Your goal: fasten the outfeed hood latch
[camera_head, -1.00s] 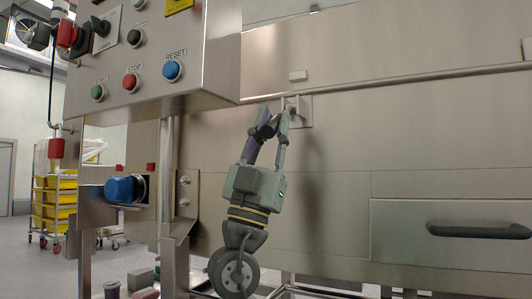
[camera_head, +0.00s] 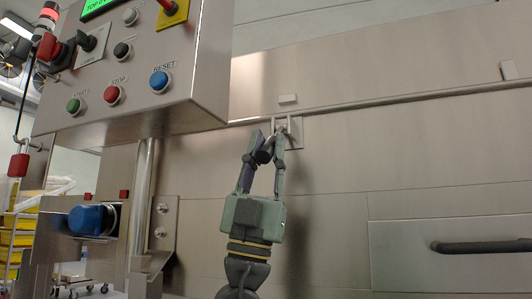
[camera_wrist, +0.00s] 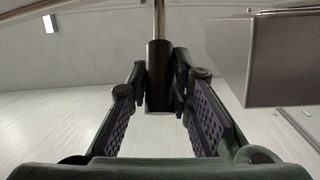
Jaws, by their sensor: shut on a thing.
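The latch (camera_head: 292,128) is a small metal bracket on the steel front panel, just below the hood's lower edge. Its black cylindrical handle grip (camera_wrist: 158,95) shows in the wrist view, on a thin metal rod (camera_wrist: 159,18) running upward. My gripper (camera_head: 267,149) reaches up from below, and its fingers are shut on the handle grip. In the wrist view my gripper (camera_wrist: 162,88) has one fingertip on each side of the grip. The hood (camera_head: 380,65) is the wide steel panel above the seam. A small block (camera_head: 288,99) sits on it, above the latch.
A control box (camera_head: 135,70) with several coloured buttons overhangs on the left, close to my gripper. A blue cylindrical fitting (camera_head: 92,220) is below it. A dark drawer-type handle (camera_head: 485,247) juts out at lower right.

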